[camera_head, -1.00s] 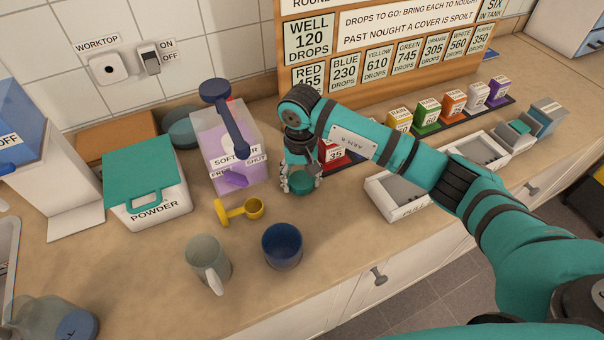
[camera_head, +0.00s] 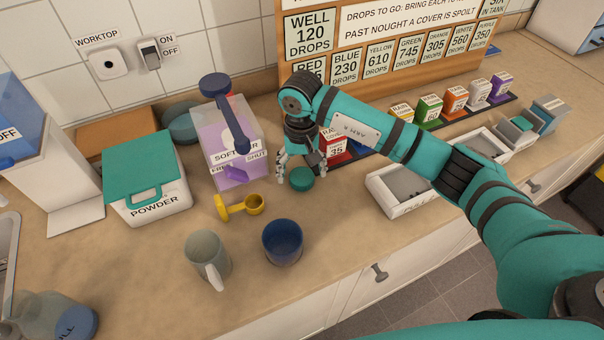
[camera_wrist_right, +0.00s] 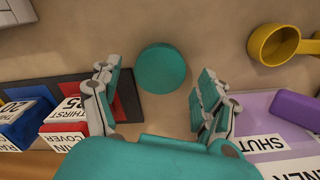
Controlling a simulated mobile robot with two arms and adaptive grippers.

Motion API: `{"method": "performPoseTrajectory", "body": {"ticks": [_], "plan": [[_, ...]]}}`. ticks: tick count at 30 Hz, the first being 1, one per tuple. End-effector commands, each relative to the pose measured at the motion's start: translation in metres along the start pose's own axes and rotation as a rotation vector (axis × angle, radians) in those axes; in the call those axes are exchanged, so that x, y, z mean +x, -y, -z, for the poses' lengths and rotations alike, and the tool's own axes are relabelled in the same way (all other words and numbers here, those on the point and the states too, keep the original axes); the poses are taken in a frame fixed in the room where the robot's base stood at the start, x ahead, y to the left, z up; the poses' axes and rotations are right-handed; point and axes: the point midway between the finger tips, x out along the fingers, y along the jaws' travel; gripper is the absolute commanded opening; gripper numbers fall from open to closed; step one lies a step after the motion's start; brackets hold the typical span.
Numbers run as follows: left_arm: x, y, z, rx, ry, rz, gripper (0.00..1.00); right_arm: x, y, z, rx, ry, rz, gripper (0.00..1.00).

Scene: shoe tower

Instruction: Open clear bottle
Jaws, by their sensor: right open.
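A see-through greyish bottle (camera_head: 42,308) with a blue cap (camera_head: 77,323) shows at the bottom left corner of the head view, partly cut off by the frame. The cap appears to be on it. My right gripper (camera_head: 301,170) is far from it, at the middle of the worktop. It is open and empty, pointing down over a round teal lid-like piece (camera_head: 301,180). The wrist view shows this teal piece (camera_wrist_right: 161,68) lying on the worktop ahead of and between the spread fingers, apart from them. My left gripper is not in view.
A clear softener tank (camera_head: 228,130) with a blue lever and a yellow scoop (camera_head: 240,207) stand left of the gripper. A grey mug (camera_head: 203,254) and a blue cup (camera_head: 283,242) stand in front. A white tray (camera_head: 405,205) and a row of colour boxes are to the right.

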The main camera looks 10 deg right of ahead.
Motion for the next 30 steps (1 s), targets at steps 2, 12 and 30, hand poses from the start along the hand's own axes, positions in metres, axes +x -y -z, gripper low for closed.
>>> {"method": "performPoseTrajectory", "body": {"ticks": [2, 12, 30], "plan": [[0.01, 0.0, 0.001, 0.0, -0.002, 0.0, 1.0, -0.015, 0.0, 0.002, -0.001, -0.007, 0.001, 0.77], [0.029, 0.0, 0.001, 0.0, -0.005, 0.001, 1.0, -0.083, 0.0, 0.001, 0.0, -0.004, -0.001, 0.77], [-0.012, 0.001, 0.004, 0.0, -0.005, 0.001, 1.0, -0.146, -0.001, 0.0, 0.0, 0.0, -0.001, 0.77]]}}
